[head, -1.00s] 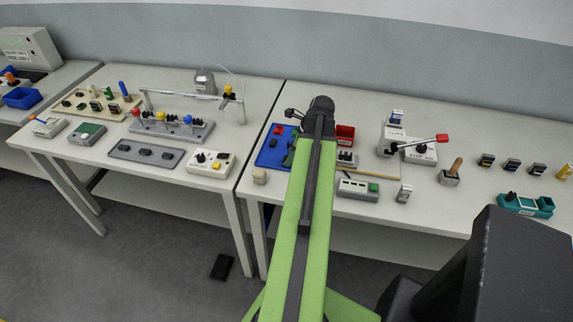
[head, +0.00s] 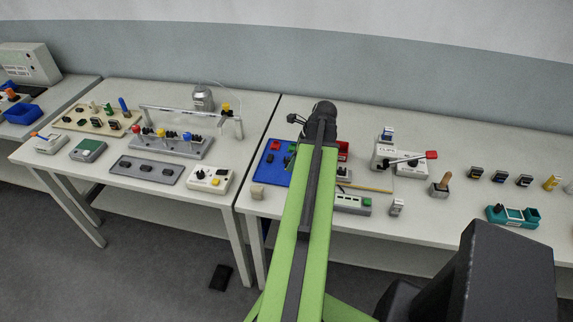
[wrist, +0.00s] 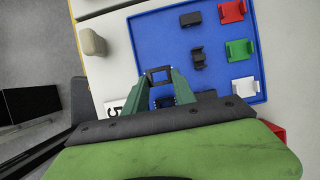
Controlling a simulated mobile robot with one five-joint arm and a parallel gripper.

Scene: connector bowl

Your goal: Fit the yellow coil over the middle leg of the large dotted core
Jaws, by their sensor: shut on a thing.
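My gripper (wrist: 160,82) is shut on a small dark piece with a square, frame-like outline (wrist: 160,71), held over the blue tray (wrist: 150,30). I cannot make out a yellow coil or any dots in the wrist view. On the tray lie two loose dark pieces, a flat block (wrist: 190,19) and a notched core-like piece (wrist: 197,58). A red piece (wrist: 232,11), a green piece (wrist: 240,50) and a white piece (wrist: 243,87) stand along its right side. In the head view my arm covers part of the blue tray (head: 270,172).
A beige block (wrist: 93,42) stands left of the tray; the floor lies beyond the table edge. To the right in the head view are a red-handled clamp device (head: 400,158), a wooden-handled tool (head: 440,187) and a teal holder (head: 513,215).

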